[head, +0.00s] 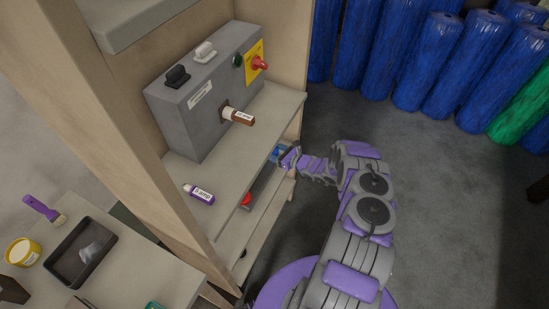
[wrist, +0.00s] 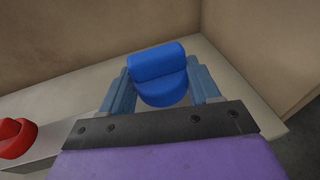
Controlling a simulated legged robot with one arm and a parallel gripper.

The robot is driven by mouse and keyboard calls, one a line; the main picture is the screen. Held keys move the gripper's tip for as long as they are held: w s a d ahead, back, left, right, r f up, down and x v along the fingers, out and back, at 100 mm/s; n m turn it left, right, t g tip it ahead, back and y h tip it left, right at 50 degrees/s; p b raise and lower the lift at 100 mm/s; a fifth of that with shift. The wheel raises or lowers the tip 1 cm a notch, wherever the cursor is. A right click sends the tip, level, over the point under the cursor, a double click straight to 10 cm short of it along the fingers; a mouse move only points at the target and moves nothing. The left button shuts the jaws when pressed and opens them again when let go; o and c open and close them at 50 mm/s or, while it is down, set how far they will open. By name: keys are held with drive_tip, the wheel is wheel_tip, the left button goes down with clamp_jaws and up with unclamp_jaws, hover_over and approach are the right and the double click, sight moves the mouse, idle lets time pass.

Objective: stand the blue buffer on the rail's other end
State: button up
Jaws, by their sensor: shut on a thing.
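My gripper (wrist: 160,82) is shut on the blue buffer (wrist: 158,66), a rounded blue piece between its two blue-grey fingers. In the head view my gripper (head: 284,157) reaches under the upper shelf, and a bit of the blue buffer (head: 275,153) shows there. The rail (wrist: 52,146) is a grey bar on the lower shelf. A red buffer (wrist: 17,138) stands on its left end in the wrist view. The rail (head: 262,186) and red buffer (head: 246,199) also show in the head view. My gripper hides the rail's other end, so I cannot tell whether the blue buffer touches it.
Cabinet walls close in behind the blue buffer.

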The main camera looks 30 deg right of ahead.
drive_tip(key=f+b, duration=0.1)
drive_tip(key=f, duration=0.2)
drive_tip(key=shift+d+f+b, duration=0.2)
drive_tip(key=shift+f+b, duration=0.15)
drive_tip(key=shift+a+r, duration=0.1)
drive_tip(key=shift+a, duration=0.15)
drive_tip(key=o, duration=1.1)
drive_tip(key=shift+d, duration=0.2)
drive_tip(key=p+v, duration=0.2)
drive_tip(key=v, duration=1)
drive_tip(key=shift+p, duration=0.3)
